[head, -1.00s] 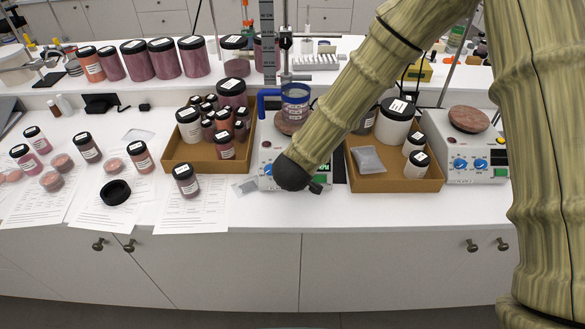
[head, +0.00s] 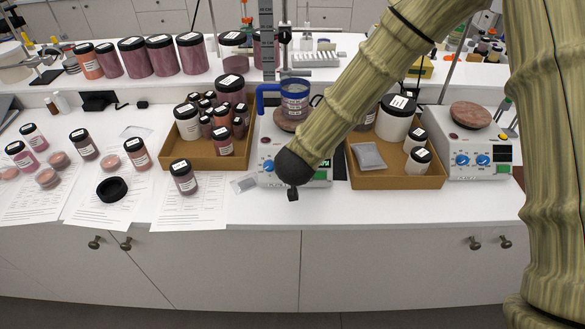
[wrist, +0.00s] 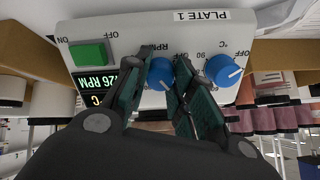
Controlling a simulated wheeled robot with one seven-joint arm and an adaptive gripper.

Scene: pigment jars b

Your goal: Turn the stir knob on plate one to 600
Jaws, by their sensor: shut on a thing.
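Plate one shows in the wrist view as a white panel (wrist: 125,32), upside down, labelled "PLATE 1". The blue RPM knob (wrist: 160,74), which is the stir knob, sits between my gripper's fingers (wrist: 167,78). My gripper is shut on this knob. The display (wrist: 97,82) ends in "26 RPM"; its first digit is hard to read. The blue °C knob (wrist: 223,70) is beside the fingers, clear of them. In the head view plate one (head: 266,150) stands mid-bench, its front partly hidden by my arm; the stir knob is hidden there.
A green switch (wrist: 88,54) is on the same panel. A blue-handled vessel (head: 295,100) stands on plate one. Cardboard trays of jars stand left (head: 205,158) and right (head: 395,180) of it. Another plate (head: 475,155) is farther right.

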